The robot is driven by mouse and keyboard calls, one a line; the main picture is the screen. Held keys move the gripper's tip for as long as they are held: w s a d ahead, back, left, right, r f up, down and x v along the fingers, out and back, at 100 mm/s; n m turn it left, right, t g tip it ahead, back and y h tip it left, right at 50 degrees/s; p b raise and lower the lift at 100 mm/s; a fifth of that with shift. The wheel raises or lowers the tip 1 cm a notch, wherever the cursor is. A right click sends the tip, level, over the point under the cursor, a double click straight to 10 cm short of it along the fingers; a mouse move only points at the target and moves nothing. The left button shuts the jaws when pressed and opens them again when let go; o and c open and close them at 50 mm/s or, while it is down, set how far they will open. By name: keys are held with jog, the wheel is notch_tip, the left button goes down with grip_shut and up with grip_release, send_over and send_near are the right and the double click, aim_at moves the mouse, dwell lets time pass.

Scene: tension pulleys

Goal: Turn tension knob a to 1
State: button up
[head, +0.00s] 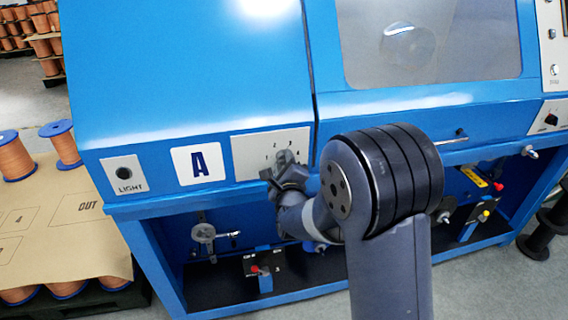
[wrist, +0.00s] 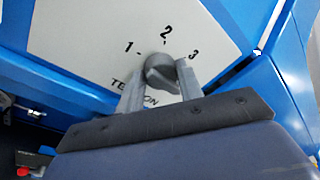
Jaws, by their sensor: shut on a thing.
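The tension knob a is a rounded grey knob (wrist: 162,70) on a pale panel (wrist: 85,45) marked TENSION. In the wrist view the numbers 1, 2 and 3 stand around its upper side. My gripper (wrist: 158,78) is shut on the knob, with one finger on its left side and one on its right. I cannot clearly tell which number the knob points at. In the head view the knob (head: 285,157) shows on the pale panel (head: 245,150) to the right of the A sign (head: 199,163). My gripper (head: 276,176) there is partly hidden by my own wrist.
The blue machine (head: 170,70) fills most of the head view. A LIGHT button (head: 124,174) is left of the A sign. Below, a round grey pulley (head: 203,233) and a bracket with a red knob (head: 262,268) sit in the open bay. Copper spools (head: 14,158) stand at the left.

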jog(key=shift+f+b, duration=0.15)
jog(key=shift+b, duration=0.2)
jog(key=shift+f+n+b, duration=0.15)
jog(key=shift+n+b, duration=0.45)
jog(key=shift+b, duration=0.35)
jog(key=n+y+b, duration=0.1)
jog(key=n+b, duration=0.5)
jog(key=n, duration=0.1)
jog(key=n+y+b, duration=0.1)
jog(key=n+b, duration=0.6)
jog(key=n, duration=0.1)
jog(key=n+y+b, duration=0.1)
jog(key=n+b, duration=0.6)
jog(key=shift+d+f+t, duration=0.1)
jog(key=shift+d+t, duration=0.2)
jog(key=n, duration=0.5)
jog(key=n+g, duration=0.1)
jog(key=n, duration=0.4)
jog(key=n+y, duration=0.1)
jog(key=n, duration=0.4)
jog(key=shift+w+d+r+g, duration=0.1)
jog(key=shift+d+r+g, duration=0.1)
jog(key=shift+r+g, duration=0.2)
jog(key=shift+n, duration=0.4)
